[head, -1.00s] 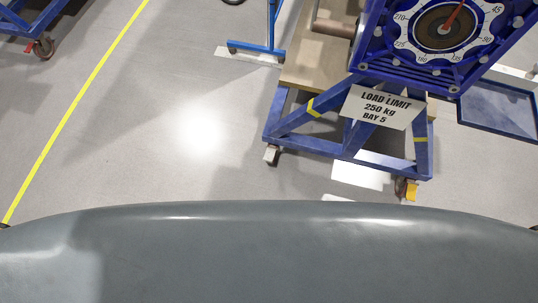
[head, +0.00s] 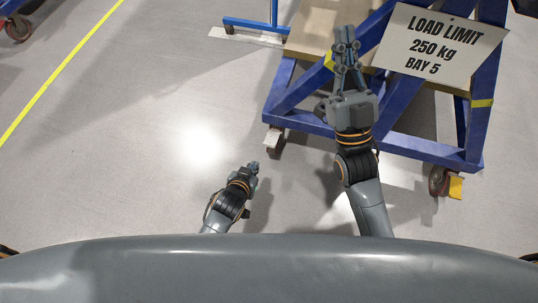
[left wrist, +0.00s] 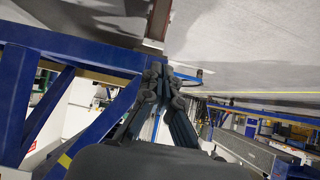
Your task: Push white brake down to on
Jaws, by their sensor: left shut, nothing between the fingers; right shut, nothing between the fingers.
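The blue jig frame (head: 300,118) stands on casters. The white brake (head: 271,138) is a small pale tab at its front left caster; whether it is up or down is too small to tell. My left gripper (head: 254,166) is shut and empty, low and a little nearer than the white brake, apart from it in the picture. Its dark fingers (left wrist: 158,85) also show in the left wrist view, where I cannot make out the brake. My right gripper (head: 345,36) is shut and empty, in front of the frame's upper part, left of the sign.
A yellow brake (head: 455,187) is on the front right caster (head: 438,181). A load limit sign (head: 440,42) hangs on the frame. A blue stand (head: 257,27) is behind to the left. Floor left of the jig is clear up to the yellow line (head: 62,72).

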